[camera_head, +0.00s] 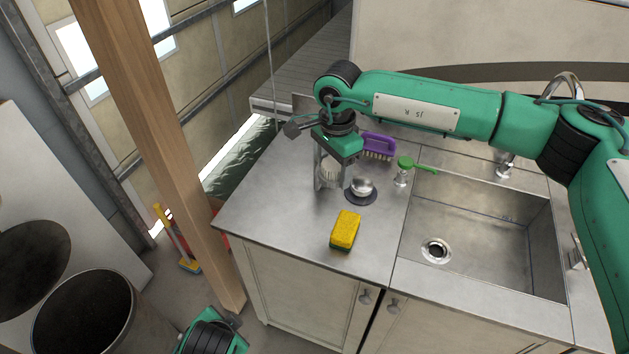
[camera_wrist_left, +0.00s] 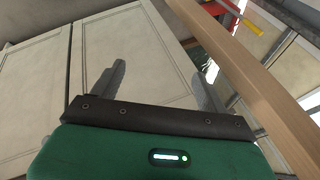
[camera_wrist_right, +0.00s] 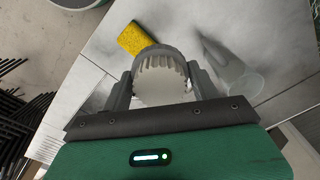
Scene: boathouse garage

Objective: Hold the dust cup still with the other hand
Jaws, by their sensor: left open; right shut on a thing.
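My right gripper (camera_wrist_right: 162,82) is shut on a whitish, round, pleated piece (camera_wrist_right: 160,88), which looks like a filter. In the head view this gripper (camera_head: 332,176) hangs low over the counter's left part. A clear cup-like thing (camera_wrist_right: 240,80), possibly the dust cup, shows just right of the right gripper in the right wrist view; in the head view it is hard to tell from the gripper. My left gripper (camera_wrist_left: 158,88) is open and empty, pointing toward white cabinet doors. Its arm shows only at the head view's bottom edge.
A yellow sponge (camera_head: 345,229) lies at the counter's front. A silver dome on a dark disc (camera_head: 362,188), a purple brush (camera_head: 379,146) and a green-topped item (camera_head: 404,165) stand near the right gripper. The sink (camera_head: 480,225) is right. A wooden post (camera_head: 150,130) rises left of the counter.

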